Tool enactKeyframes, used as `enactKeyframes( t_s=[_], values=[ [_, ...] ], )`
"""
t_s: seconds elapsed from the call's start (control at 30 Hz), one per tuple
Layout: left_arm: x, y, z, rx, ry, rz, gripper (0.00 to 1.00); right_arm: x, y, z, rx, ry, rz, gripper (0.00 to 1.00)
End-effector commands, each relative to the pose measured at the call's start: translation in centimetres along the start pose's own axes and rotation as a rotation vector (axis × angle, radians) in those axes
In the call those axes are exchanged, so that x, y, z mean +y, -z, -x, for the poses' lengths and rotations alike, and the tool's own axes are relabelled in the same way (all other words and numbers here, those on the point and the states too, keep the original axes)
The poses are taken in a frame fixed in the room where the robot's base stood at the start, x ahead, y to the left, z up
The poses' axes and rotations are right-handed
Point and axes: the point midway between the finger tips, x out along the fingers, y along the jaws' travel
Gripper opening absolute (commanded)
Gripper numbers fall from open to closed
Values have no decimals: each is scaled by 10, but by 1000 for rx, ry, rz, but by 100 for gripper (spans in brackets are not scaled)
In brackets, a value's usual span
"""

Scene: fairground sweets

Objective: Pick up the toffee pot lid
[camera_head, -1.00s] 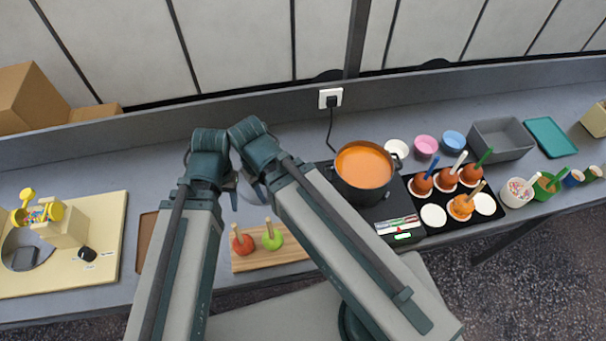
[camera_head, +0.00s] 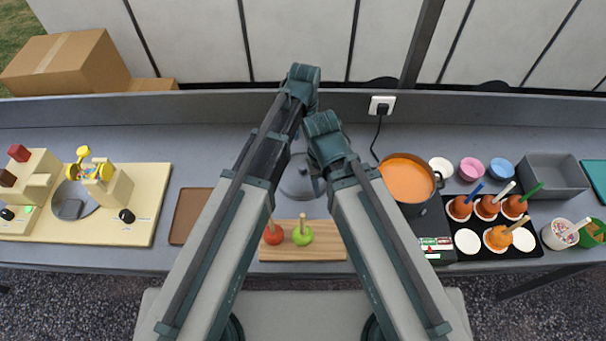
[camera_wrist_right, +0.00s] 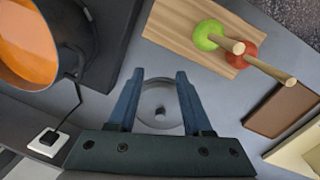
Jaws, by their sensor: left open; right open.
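The toffee pot lid (camera_head: 297,180) is a grey disc lying flat on the counter, left of the toffee pot (camera_head: 408,180) and behind the wooden board. In the right wrist view the lid (camera_wrist_right: 160,108) shows with a small central knob, between the fingers of my right gripper (camera_wrist_right: 160,82). That gripper is open and empty; whether it touches the lid is unclear. In the head view my arms partly cover the lid. My left gripper (camera_head: 284,125) is open, up near the lid's back left side, its fingers hard to make out.
A wooden board (camera_head: 330,250) with a red and a green apple on sticks lies in front of the lid. A brown tray (camera_head: 190,215) is at left. A black tray (camera_head: 470,252) of dipped apples and a grey bin (camera_head: 553,172) stand right of the pot. A power cord runs behind it.

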Motion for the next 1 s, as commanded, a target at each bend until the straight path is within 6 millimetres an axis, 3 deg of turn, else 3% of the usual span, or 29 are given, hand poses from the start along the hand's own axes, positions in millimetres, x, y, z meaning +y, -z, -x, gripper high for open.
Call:
enactKeyframes(
  t_s=[0.03, 0.43, 0.77, 1.0],
  values=[
    [0, 0, -12, 0, 0, 0, 74, -1, 1, -12, 0, 0, 1, 50],
    [0, 0, -69, 0, 0, 2, 74, -6, 4, -68, 0, -1, 3, 50],
    [-1, 0, -75, 0, 0, 2, 74, -7, 4, -75, 0, -1, 2, 50],
    [-4, 0, -95, 0, 0, 2, 74, -9, 6, -95, 0, -1, 2, 50]
  ],
)
